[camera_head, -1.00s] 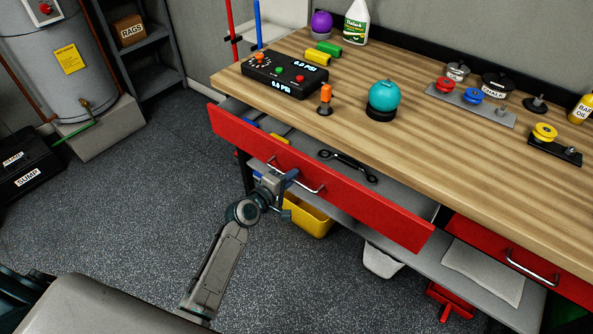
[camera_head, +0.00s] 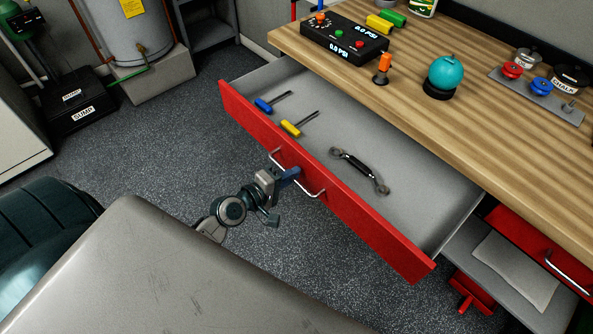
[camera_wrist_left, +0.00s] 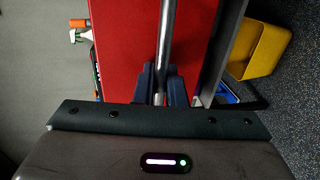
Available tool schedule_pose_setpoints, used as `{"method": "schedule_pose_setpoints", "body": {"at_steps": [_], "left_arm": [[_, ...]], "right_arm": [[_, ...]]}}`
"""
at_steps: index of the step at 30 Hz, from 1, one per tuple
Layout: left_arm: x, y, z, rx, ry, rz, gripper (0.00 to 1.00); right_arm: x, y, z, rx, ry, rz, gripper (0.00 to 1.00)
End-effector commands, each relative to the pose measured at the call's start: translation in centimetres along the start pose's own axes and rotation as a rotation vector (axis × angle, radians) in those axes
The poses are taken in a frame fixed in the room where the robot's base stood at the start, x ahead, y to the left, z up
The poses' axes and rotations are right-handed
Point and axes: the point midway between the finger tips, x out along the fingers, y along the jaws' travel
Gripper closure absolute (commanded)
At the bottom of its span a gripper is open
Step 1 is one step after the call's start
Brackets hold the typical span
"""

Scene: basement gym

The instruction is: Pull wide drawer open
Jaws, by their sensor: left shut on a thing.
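The wide red drawer (camera_head: 370,225) stands well open under the wooden bench top, its grey inside showing. Its metal bar handle (camera_head: 313,191) is on the front face. My left gripper (camera_head: 288,178) is shut on this handle, near the handle's middle. In the left wrist view the handle bar (camera_wrist_left: 165,45) runs between the two dark fingers of my left gripper (camera_wrist_left: 160,85), against the red drawer front (camera_wrist_left: 120,45). My right gripper is not in view.
In the drawer lie a blue-handled tool (camera_head: 265,105), a yellow-handled tool (camera_head: 292,127) and a black double-ended tool (camera_head: 358,170). A second red drawer (camera_head: 530,245) is shut at the right. Speckled floor (camera_head: 170,155) is clear left of the drawer.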

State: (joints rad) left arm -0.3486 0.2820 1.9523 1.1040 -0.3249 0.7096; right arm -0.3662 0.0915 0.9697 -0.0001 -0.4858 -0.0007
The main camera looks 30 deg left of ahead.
Motion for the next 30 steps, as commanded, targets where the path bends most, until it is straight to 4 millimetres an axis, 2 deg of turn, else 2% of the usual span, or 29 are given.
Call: {"method": "schedule_pose_setpoints", "body": {"at_steps": [9,10,11,20,26,30], "left_arm": [[-0.1,-0.1,0.0,0.000,0.000,-0.001,1.00],[-0.1,-0.1,0.0,0.000,0.000,-0.001,0.87],[-0.1,-0.1,0.0,0.000,0.000,-0.001,0.84],[-0.2,-0.1,0.0,0.001,0.000,-0.001,0.84],[-2.4,-0.2,0.0,0.002,-0.001,-0.003,0.84],[-5.1,-0.3,0.0,0.004,-0.002,-0.005,0.84]], "right_arm": [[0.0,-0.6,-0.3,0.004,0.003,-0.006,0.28],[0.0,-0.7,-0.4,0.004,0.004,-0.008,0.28],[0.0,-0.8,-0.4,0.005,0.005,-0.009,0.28],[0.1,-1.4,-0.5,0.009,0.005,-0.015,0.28],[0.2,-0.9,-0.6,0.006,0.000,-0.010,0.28],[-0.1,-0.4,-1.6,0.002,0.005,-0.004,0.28]]}}
